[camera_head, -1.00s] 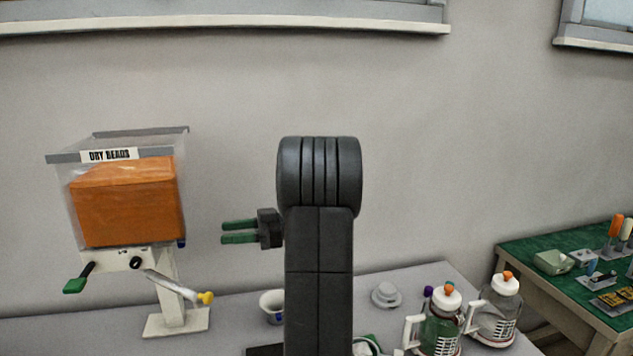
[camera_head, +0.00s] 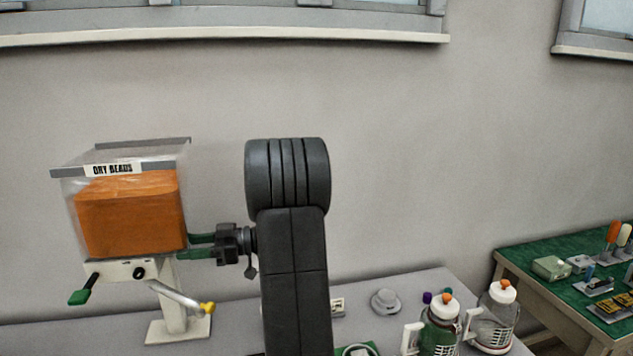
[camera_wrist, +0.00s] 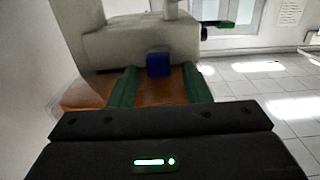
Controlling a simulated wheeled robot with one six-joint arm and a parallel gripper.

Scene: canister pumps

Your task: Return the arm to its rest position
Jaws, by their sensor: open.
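My gripper (camera_head: 191,246) has two green fingers pointing left. They are open and apart, with nothing held between them. The fingertips are right beside the lower right side of the clear bin of orange beads labelled "DRY BEADS" (camera_head: 128,215); I cannot tell if they touch it. In the wrist view, the green fingers (camera_wrist: 160,84) frame a small blue block (camera_wrist: 158,65) on the dispenser's pale body (camera_wrist: 140,43). My dark arm stands upright in the middle of the head view and hides part of the table.
The dispenser's stand (camera_head: 178,325) rests on the grey table (camera_head: 400,295), with a green-handled crank (camera_head: 80,296) and a yellow-tipped spout (camera_head: 206,308). Two pump canisters (camera_head: 440,325) (camera_head: 495,315) stand at right near a grey lidded disc (camera_head: 385,302). A green-topped bench (camera_head: 560,250) is farther right.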

